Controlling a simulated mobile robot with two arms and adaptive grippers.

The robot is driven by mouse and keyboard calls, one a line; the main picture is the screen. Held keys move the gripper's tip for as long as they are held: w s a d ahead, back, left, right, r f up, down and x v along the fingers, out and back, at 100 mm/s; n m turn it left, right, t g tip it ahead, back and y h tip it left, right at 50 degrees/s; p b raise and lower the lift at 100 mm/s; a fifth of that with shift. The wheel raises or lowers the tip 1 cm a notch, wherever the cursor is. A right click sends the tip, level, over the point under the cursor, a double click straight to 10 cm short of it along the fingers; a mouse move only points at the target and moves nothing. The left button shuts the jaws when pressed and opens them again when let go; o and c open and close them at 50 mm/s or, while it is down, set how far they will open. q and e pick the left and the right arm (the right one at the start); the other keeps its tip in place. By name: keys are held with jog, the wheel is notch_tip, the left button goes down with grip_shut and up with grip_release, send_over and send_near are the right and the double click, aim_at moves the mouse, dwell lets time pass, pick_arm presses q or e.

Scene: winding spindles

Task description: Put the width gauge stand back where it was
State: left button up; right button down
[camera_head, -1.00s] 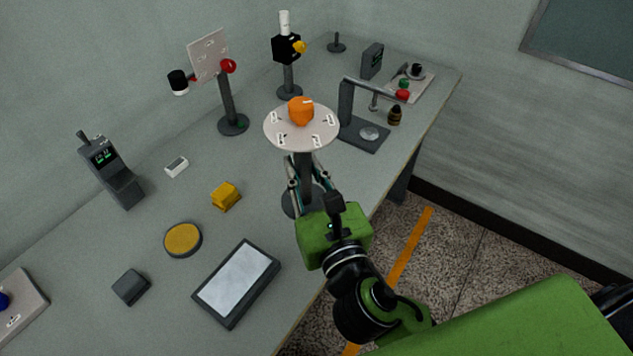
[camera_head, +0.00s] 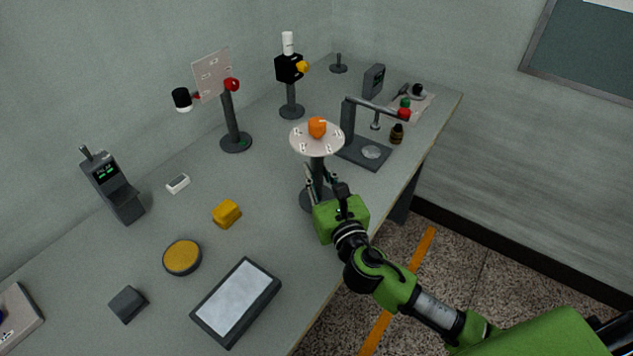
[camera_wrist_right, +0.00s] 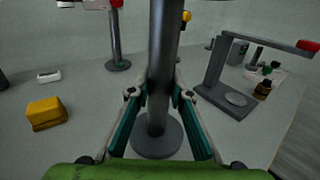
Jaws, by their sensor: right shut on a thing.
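The width gauge stand, a dark post with a round base and a white disc (camera_head: 303,144) topped by an orange knob, is upright near the right edge of the table. My right gripper (camera_head: 316,186) is shut around its post, below the disc. In the right wrist view the post (camera_wrist_right: 163,70) rises between my right gripper's fingers (camera_wrist_right: 157,98), and the round base (camera_wrist_right: 157,142) shows below them. The base looks at or very near the tabletop; contact is hard to tell. My left gripper is not in view.
A grey angled frame (camera_head: 348,122) with a red knob stands just behind the stand. A post with a square panel (camera_head: 232,120) and a post with a black box (camera_head: 291,95) are further back. A yellow block (camera_head: 227,214) and a flat tablet (camera_head: 236,302) lie in front.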

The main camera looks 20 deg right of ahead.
aim_at(319, 186)
jog(key=shift+f, duration=1.2)
jog(key=shift+s+f, duration=0.1)
jog(key=c, duration=2.2)
grip_release()
jog(key=shift+f+b, duration=0.2)
jog(key=shift+b, duration=0.1)
jog(key=shift+c, duration=0.2)
jog(key=o, duration=0.4)
jog(key=shift+r, duration=0.1)
jog(key=shift+r, duration=0.1)
jog(key=shift+s, duration=0.15)
jog(key=s+b, duration=0.1)
jog(key=s, duration=0.9)
jog(key=shift+s+d, duration=0.1)
jog(key=shift+s, duration=0.15)
jog(key=shift+s+b, duration=0.3)
jog(key=shift+s, duration=0.35)
